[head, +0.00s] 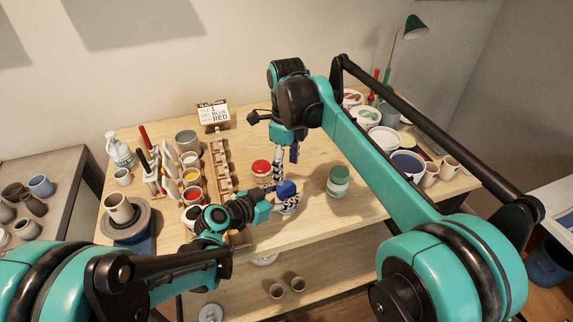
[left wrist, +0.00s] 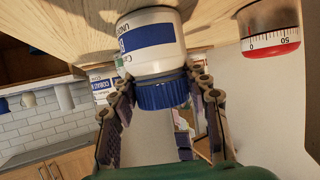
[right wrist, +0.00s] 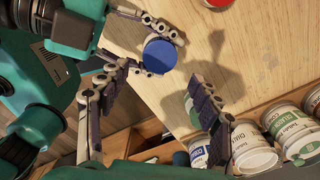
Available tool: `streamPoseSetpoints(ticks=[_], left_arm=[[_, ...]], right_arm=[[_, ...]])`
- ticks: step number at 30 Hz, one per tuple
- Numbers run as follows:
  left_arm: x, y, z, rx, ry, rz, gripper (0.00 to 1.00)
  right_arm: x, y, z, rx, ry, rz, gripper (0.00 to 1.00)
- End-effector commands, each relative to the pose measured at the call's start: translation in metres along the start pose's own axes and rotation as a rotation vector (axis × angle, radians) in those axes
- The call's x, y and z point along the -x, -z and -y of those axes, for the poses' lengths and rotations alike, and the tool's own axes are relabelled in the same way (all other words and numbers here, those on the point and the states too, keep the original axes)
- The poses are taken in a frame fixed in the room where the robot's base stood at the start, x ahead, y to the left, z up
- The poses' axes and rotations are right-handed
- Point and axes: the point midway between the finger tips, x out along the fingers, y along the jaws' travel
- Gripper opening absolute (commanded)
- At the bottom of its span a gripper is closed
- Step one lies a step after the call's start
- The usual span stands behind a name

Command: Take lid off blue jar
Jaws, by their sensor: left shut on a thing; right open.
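The blue jar has a white body with a blue and white label, seen in the left wrist view (left wrist: 153,45). Its ribbed blue lid (left wrist: 162,93) is on it, and the lid also shows in the head view (head: 287,188). In the right wrist view the lid's round blue top (right wrist: 159,56) faces me. My right gripper (head: 287,158) is open and empty, above and behind the jar; its two fingers (right wrist: 160,85) are spread wide.
A red-lidded jar (head: 261,169) stands left of the blue jar, and a green-lidded jar (head: 338,180) to its right. Paint pots and brushes crowd the table's left; bowls and cups (head: 408,163) fill its right. Bare wood lies between the green jar and the bowls.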

Motion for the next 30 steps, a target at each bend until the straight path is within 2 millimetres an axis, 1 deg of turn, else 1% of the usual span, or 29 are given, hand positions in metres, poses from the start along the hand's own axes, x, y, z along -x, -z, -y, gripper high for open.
streamPoseSetpoints(ticks=[5, 12, 15, 20, 27, 28, 29, 30], left_arm=[[0.000, -0.001, 0.000, -0.002, -0.001, 0.002, 0.00], [0.000, -0.001, 0.000, -0.002, -0.001, 0.002, 0.00], [0.000, -0.001, 0.000, -0.002, -0.001, 0.002, 0.00], [0.000, -0.001, 0.000, -0.002, -0.001, 0.002, 0.00], [0.000, -0.001, 0.000, -0.002, -0.001, 0.003, 0.00], [0.000, -0.001, 0.000, -0.002, -0.001, 0.003, 0.00], [0.000, -0.001, 0.000, -0.002, -0.001, 0.003, 0.00], [0.000, -0.001, 0.000, -0.002, -0.001, 0.003, 0.00]], right_arm=[[-0.019, 0.000, 0.000, -0.015, 0.000, 0.000, 0.64], [-0.057, 0.000, 0.000, -0.013, 0.000, 0.000, 0.64], [-0.069, 0.000, 0.000, -0.012, 0.000, 0.000, 0.64], [-0.078, 0.000, 0.000, -0.012, 0.000, 0.000, 0.64], [-0.079, 0.000, 0.000, -0.012, 0.000, 0.000, 0.64], [-0.079, 0.000, 0.000, -0.012, 0.000, 0.000, 0.62], [-0.079, 0.000, 0.000, -0.012, 0.000, 0.000, 0.54], [-0.079, 0.000, 0.000, -0.012, 0.000, 0.000, 0.43]])
